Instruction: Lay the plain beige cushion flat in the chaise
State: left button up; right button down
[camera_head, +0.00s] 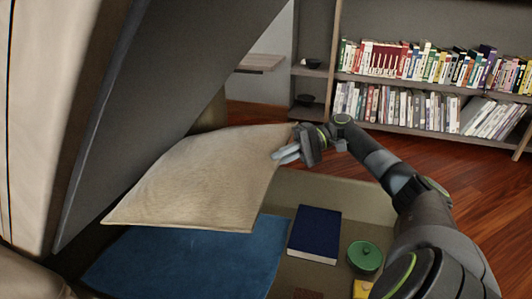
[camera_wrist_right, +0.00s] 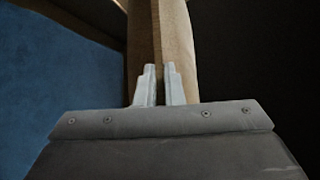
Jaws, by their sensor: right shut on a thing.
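The plain beige cushion (camera_head: 195,180) hangs in the air at a slight tilt over the open storage box of the chaise (camera_head: 345,192). My right gripper (camera_head: 287,153) is shut on its right edge. In the right wrist view the cushion (camera_wrist_right: 177,40) runs up between the two fingers. A blue cushion or cloth (camera_head: 190,262) lies in the box below it, partly covered from view by the beige cushion. My left gripper is not in view.
The raised grey lid (camera_head: 165,85) slants over the left side. A dark blue book (camera_head: 315,232), a round green lidded pot (camera_head: 365,257) and a yellow item (camera_head: 362,289) lie in the box. A bookshelf (camera_head: 430,135) stands behind, across bare wood floor.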

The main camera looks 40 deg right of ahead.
jog(key=shift+w+d+r, duration=0.2)
jog(key=shift+w+d, duration=0.05)
